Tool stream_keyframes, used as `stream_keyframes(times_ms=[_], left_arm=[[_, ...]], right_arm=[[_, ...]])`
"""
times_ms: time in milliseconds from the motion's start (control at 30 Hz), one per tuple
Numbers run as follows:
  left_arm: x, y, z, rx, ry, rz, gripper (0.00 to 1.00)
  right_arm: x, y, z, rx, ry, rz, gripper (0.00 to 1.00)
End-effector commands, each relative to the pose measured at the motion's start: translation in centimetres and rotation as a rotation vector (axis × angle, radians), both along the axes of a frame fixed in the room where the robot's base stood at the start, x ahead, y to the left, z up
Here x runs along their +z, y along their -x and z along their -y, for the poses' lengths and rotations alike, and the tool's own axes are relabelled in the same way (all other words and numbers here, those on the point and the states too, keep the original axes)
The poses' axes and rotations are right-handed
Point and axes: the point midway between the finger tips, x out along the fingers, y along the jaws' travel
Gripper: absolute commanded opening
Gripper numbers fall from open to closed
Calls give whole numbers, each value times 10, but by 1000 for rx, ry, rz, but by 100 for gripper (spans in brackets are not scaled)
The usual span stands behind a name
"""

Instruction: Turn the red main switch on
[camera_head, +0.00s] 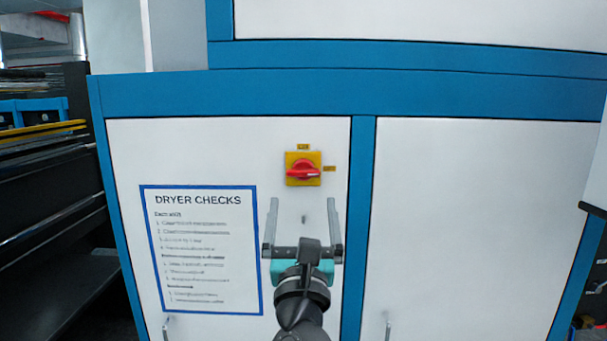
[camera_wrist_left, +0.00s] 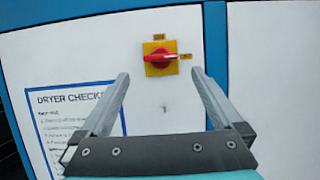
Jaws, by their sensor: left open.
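The red main switch (camera_head: 303,170) is a red rotary handle on a square yellow plate, mounted on the white cabinet door. Its handle lies about horizontal, its narrow end toward the small yellow label on the right. Another small label sits above the plate; I cannot read either. The switch also shows in the left wrist view (camera_wrist_left: 160,59). My left gripper (camera_head: 303,203) is open and empty, just below the switch in the head view. In the left wrist view its fingertips (camera_wrist_left: 160,74) frame the switch from both sides, apart from it. My right gripper is not in view.
A blue-edged "DRYER CHECKS" sign (camera_head: 203,250) is on the door left of the gripper. A blue frame post (camera_head: 359,200) runs right of the switch, beside a second white panel (camera_head: 465,220). Door handles (camera_head: 387,326) sit low. Dark racks (camera_head: 45,200) stand at far left.

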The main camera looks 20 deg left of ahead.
Motion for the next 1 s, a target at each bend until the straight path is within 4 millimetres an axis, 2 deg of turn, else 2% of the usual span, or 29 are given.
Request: stream_keyframes(times_ms=[200, 400, 600, 933, 1000], left_arm=[[19, -41, -12, 2, 0, 1, 100], [29, -67, -20, 1, 1, 0, 100], [34, -79, -23, -2, 2, -1, 100], [34, -81, -23, -2, 2, -2, 100], [34, -81, -23, -2, 2, -2, 92]], right_arm=[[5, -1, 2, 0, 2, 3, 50], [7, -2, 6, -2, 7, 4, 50], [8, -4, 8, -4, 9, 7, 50], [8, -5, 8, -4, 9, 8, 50], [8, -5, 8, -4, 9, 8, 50]])
